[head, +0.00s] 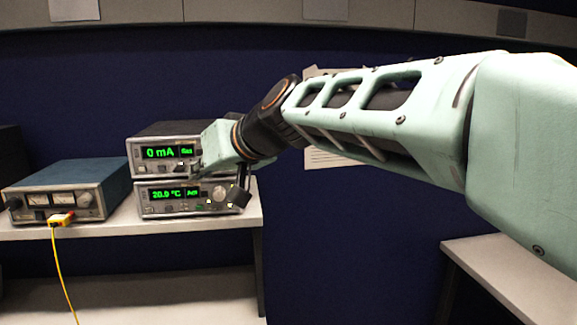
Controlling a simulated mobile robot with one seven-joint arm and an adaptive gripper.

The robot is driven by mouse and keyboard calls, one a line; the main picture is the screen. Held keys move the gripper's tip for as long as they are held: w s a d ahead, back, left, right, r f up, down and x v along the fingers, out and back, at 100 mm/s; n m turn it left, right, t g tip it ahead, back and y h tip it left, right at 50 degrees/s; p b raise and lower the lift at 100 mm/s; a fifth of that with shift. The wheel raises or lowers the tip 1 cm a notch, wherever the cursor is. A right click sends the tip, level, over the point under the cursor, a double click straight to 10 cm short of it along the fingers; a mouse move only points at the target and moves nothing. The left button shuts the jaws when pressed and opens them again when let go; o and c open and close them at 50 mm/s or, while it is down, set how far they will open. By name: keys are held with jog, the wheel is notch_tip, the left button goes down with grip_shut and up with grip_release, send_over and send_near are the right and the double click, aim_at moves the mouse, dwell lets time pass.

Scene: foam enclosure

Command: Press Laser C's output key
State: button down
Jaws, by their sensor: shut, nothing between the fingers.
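Two stacked instruments stand at the right end of the shelf. The upper unit (150,141) has a green display reading 0 mA. I cannot read a label that marks either as Laser C, and I cannot pick out the output key. My gripper (195,174) is shut and empty. It is in front of the stack, near the lower right of the upper unit's front, and hides part of that panel. Whether it touches a key cannot be told.
A blue-topped instrument (68,181) with two meters stands at left, with a yellow cable (63,270) hanging from its front. The shelf (110,225) ends just right of the stack. Paper sheets (335,158) hang on the dark foam wall. Another bench (500,255) is at lower right.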

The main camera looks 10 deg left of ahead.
jog(key=shift+s+d, duration=0.1)
jog(key=shift+s, duration=0.15)
jog(key=s, duration=0.1)
jog(key=s+d, duration=0.1)
jog(key=s, duration=0.2)
jog(key=shift+s+d+b, duration=0.25)
jog(key=shift+s+b, duration=0.1)
jog(key=shift+s, duration=0.05)
dwell(0.5)
jog(key=s+d+f+m+h+p, duration=0.2)
jog(key=d+h+p, duration=0.1)
jog(key=d, duration=0.7)
jog(key=s+d+f+m+h+p, duration=0.2)
jog(key=d+p, duration=0.2)
jog(key=d, duration=0.6)
jog(key=s+d+f+m+h+p, duration=0.2)
jog(key=s+d, duration=0.3)
jog(key=d, duration=0.3)
jog(key=s+d+f+m+g+h+p, duration=0.1)
jog(key=s+d+f+m+h+p, duration=0.1)
jog(key=s+d+f, duration=0.3)
jog(key=d+h, duration=0.1)
jog(key=d, duration=0.2)
jog(key=shift+s+d+f+g, duration=0.2)
jog(key=shift+s+d+g, duration=0.1)
jog(key=shift+d, duration=0.1)
